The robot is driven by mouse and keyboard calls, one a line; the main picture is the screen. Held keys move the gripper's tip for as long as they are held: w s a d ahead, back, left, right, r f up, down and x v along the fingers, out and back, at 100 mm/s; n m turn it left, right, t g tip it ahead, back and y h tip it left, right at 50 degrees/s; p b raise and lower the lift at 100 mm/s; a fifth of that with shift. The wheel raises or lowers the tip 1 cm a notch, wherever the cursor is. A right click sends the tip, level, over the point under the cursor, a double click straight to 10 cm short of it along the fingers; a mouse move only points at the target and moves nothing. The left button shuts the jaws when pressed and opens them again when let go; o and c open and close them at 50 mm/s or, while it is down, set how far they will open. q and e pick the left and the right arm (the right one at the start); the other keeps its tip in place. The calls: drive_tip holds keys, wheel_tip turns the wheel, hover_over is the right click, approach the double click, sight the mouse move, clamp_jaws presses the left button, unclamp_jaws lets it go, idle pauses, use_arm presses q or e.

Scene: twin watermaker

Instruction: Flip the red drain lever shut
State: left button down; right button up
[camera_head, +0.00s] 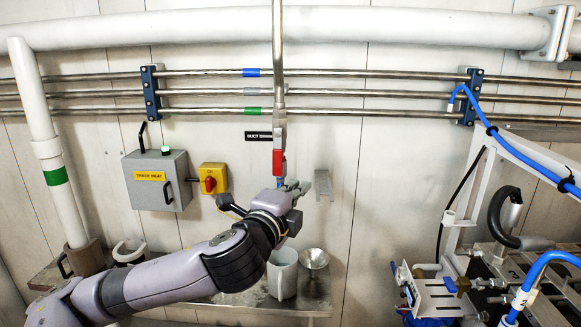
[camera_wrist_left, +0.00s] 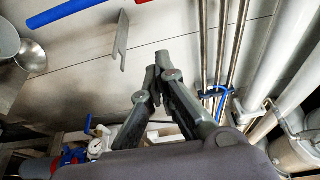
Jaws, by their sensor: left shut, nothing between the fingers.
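The red drain lever (camera_head: 278,161) hangs down along the vertical metal pipe (camera_head: 278,70) on the wall, in the upper middle of the head view. My wrist partly hides the area below the lever. My right gripper does not show.
A grey wall bracket (camera_head: 323,186) is close to the right of my left gripper. A white mug (camera_head: 284,279) and a metal funnel (camera_head: 315,262) are on the shelf below. A grey trace heat box (camera_head: 157,180) and yellow switch (camera_head: 213,178) are left. Pipework fills the right.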

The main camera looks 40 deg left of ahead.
sight(278, 153)
use_arm(q)
drive_tip(key=w+a+p, duration=0.3)
drive_tip(key=w+a, duration=0.1)
drive_tip(key=w, duration=0.1)
drive_tip(key=shift+w+a, duration=0.15)
drive_tip(key=shift+a, duration=0.25)
drive_tip(key=shift+a, duration=0.1)
